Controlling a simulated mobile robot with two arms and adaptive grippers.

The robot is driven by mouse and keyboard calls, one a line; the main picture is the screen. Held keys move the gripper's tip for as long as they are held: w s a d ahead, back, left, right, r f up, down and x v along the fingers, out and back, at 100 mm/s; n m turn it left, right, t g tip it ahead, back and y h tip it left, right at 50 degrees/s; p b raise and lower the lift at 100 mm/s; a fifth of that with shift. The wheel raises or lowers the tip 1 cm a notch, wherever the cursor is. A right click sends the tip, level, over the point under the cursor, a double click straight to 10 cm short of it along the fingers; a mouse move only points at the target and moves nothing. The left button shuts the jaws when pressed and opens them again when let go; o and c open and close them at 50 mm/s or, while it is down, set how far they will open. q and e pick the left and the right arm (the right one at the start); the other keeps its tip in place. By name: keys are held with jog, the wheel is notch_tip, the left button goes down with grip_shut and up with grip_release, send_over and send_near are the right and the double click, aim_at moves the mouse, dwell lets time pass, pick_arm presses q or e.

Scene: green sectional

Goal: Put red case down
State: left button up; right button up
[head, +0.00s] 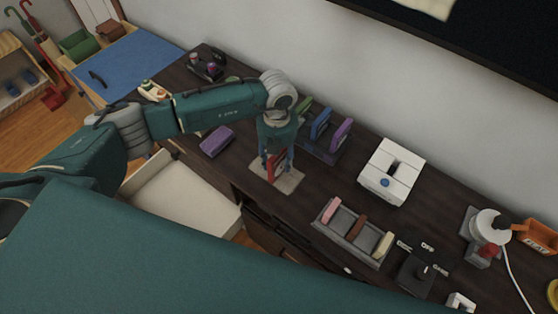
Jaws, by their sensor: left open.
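The red case (274,166) is a small red upright thing in the head view. It appears at the beige square pad (289,185) on the dark wooden counter. My left gripper (276,162) points down over the pad with its fingers open on either side of the red case. The gripper body hides the upper part of the case. I cannot tell whether the fingers touch it. My right gripper is not in view.
A rack with green, blue and purple cases (321,128) stands close behind the gripper. A purple case (216,140) lies to the left. A white box (392,171) and a grey tray (330,224) are to the right. An open white drawer (185,195) juts out in front.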

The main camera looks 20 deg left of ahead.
pick_arm(q)
grip_shut()
jog(key=shift+r, duration=0.2)
